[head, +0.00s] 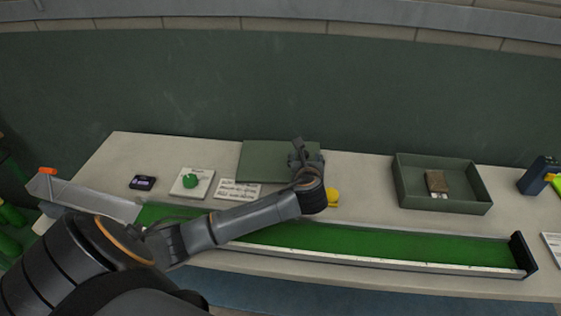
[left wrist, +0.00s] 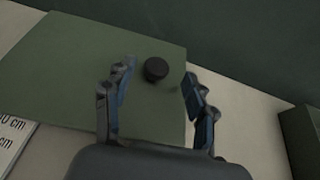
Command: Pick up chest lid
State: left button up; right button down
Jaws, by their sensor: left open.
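The chest lid (head: 262,158) is a flat dark green panel lying on the pale table, near the wall. In the left wrist view the lid (left wrist: 80,60) has a round black knob (left wrist: 156,69) near its right edge. My left gripper (head: 300,150) is over the lid's right end in the head view. In the left wrist view its fingers (left wrist: 155,100) are apart, with the knob beyond and between them, and nothing is held. My right gripper is not in view.
A long green turf ramp (head: 370,243) with raised edges runs along the table front. A yellow object (head: 333,197) sits beside my left wrist. A green ball on a white card (head: 192,183), a dark box (head: 142,183) and a printed card (head: 239,190) lie left. The wall is close behind.

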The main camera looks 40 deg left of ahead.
aim_at(280, 158)
pick_arm(q)
jog(key=x, duration=0.4)
jog(key=shift+w+a+f, duration=0.1)
jog(key=shift+a+f, duration=0.15)
jog(key=shift+c, duration=0.4)
jog(key=shift+r, duration=0.1)
grip_shut()
